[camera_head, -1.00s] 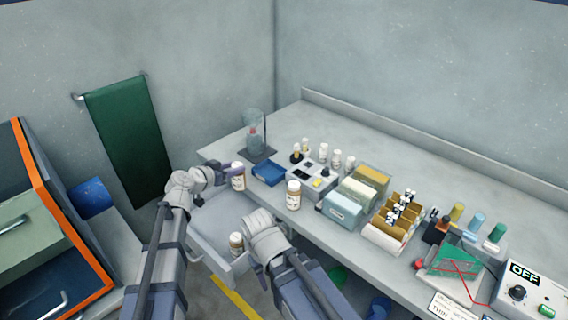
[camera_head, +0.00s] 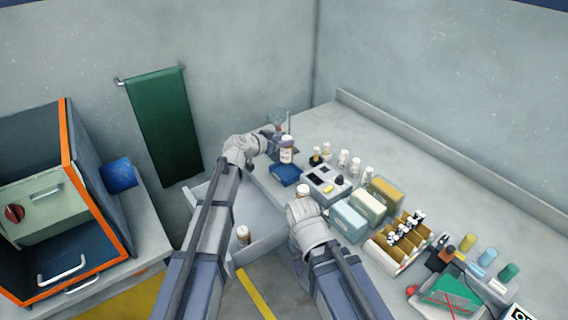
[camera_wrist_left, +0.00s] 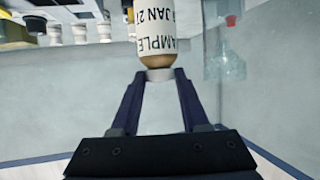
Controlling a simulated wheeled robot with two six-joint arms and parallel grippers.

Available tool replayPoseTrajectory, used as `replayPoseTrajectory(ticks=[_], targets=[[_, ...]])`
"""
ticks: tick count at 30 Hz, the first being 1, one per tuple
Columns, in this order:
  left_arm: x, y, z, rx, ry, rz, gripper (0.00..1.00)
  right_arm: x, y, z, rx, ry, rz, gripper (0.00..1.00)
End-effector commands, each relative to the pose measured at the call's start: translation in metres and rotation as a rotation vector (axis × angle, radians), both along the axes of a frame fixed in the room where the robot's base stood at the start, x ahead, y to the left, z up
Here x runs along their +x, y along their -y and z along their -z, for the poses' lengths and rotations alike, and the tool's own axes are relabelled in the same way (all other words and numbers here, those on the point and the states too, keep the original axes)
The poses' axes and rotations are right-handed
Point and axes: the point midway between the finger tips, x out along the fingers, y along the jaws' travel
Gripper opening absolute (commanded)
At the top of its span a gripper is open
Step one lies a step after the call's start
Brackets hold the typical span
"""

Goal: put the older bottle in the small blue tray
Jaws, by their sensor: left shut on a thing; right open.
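My left gripper (camera_head: 275,145) is shut on a brown bottle with a white label and pale cap (camera_head: 287,151), held upright over the far side of the small blue tray (camera_head: 285,176). The left wrist view shows this bottle (camera_wrist_left: 155,35) in the jaws; its label reads "SAMPLE" and "JAN 2", the rest cut off. A second bottle (camera_head: 303,190) stands on the bench, partly hidden by my right gripper (camera_head: 302,207), which is open; its fingertips are not clear. A third bottle (camera_head: 243,235) stands in the open drawer. No date is readable on those two.
A grey block with small vials (camera_head: 325,183) stands right of the tray, then boxes (camera_head: 364,205) and a vial rack (camera_head: 402,238). A clear glass vessel (camera_head: 278,116) stands behind the held bottle. The pulled-out drawer (camera_head: 262,222) juts from the bench.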

Motion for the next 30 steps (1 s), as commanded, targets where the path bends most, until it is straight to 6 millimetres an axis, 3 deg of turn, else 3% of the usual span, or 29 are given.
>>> replayPoseTrajectory(ticks=[1, 3, 11, 21, 30], targets=[[0.000, 0.000, 0.017, 0.000, 0.000, 0.000, 0.00, 0.000, 0.000, 0.017, 0.000, 0.000, 0.000, 0.50], [0.000, 0.000, 0.025, 0.000, 0.000, 0.000, 0.00, 0.000, 0.000, 0.025, 0.000, 0.000, 0.000, 0.50], [0.000, 0.000, 0.028, 0.000, 0.000, 0.000, 0.00, 0.000, 0.000, 0.028, 0.000, 0.000, 0.000, 0.50], [0.000, 0.000, 0.064, 0.000, 0.000, 0.000, 0.00, 0.000, 0.000, 0.064, 0.000, 0.000, 0.000, 0.50], [0.000, 0.000, 0.064, 0.000, 0.000, 0.000, 0.00, 0.000, 0.000, 0.064, 0.000, 0.000, 0.000, 0.50]])
